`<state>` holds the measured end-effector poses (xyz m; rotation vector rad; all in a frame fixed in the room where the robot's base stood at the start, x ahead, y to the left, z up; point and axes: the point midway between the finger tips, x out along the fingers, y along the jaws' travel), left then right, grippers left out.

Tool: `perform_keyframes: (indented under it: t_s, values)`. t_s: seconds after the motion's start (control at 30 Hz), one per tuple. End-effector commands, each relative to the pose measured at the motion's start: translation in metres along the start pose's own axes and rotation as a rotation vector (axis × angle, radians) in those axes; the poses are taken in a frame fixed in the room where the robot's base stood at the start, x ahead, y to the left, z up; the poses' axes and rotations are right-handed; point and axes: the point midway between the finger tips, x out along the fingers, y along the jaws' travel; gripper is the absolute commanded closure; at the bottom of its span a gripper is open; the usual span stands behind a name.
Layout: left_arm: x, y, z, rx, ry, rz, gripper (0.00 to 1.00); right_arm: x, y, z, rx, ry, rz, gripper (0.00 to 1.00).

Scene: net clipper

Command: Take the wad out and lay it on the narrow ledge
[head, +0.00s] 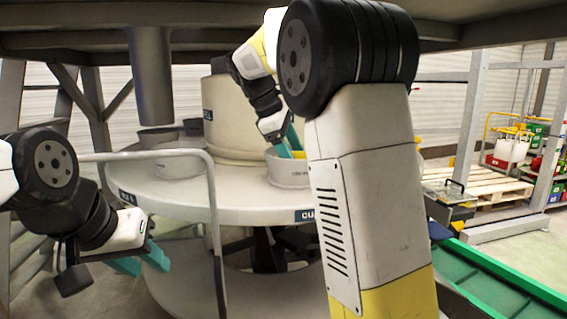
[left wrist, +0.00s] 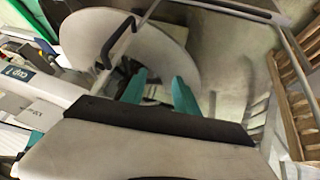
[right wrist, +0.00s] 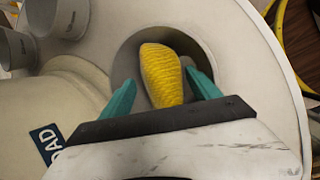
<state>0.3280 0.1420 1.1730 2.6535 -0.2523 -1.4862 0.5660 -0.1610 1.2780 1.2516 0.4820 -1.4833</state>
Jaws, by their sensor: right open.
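The wad (right wrist: 162,75) is a yellow, ribbed, elongated lump inside a round cup (right wrist: 208,47) on the pale turntable, seen in the right wrist view. My right gripper (right wrist: 160,95) is open, with one teal finger on each side of the wad; I cannot tell whether they touch it. In the head view the right gripper (head: 287,148) reaches down at the cup (head: 288,172), and my arm hides part of the cup. My left gripper (head: 140,264) is open and empty at the left, beside the turntable; it also shows in the left wrist view (left wrist: 160,88). I cannot identify the narrow ledge.
The round turntable (head: 170,192) has other cups (head: 160,139) at its back left. A bent rail (head: 213,190) stands in front of it near my left gripper. A green conveyor (head: 500,275) runs at the lower right. A grey post (head: 150,75) hangs above the turntable.

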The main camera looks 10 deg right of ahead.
Motion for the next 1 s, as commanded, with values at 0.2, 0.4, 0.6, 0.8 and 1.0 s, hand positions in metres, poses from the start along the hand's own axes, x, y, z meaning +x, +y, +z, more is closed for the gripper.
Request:
perform_keyframes:
  t_s: [0.2, 0.4, 0.6, 0.8, 1.0]
  values:
    - [0.000, 0.000, 0.000, 0.000, 0.000, 0.000, 0.64, 0.007, 0.000, 0.000, 0.000, 0.001, 0.000, 0.29]
    - [0.000, 0.000, 0.000, 0.000, 0.000, 0.000, 0.64, 0.007, 0.000, 0.000, 0.000, 0.000, 0.000, 0.48]
    - [0.000, 0.000, 0.000, 0.000, 0.000, 0.000, 0.64, 0.007, 0.000, 0.000, -0.001, 0.000, 0.001, 0.78]
    - [0.000, 0.000, 0.000, 0.000, 0.000, 0.000, 0.64, 0.006, 0.000, 0.000, 0.000, 0.000, 0.001, 0.79]
    - [0.000, 0.000, 0.000, 0.000, 0.000, 0.000, 0.64, -0.006, 0.005, 0.005, 0.001, 0.001, 0.002, 0.79]
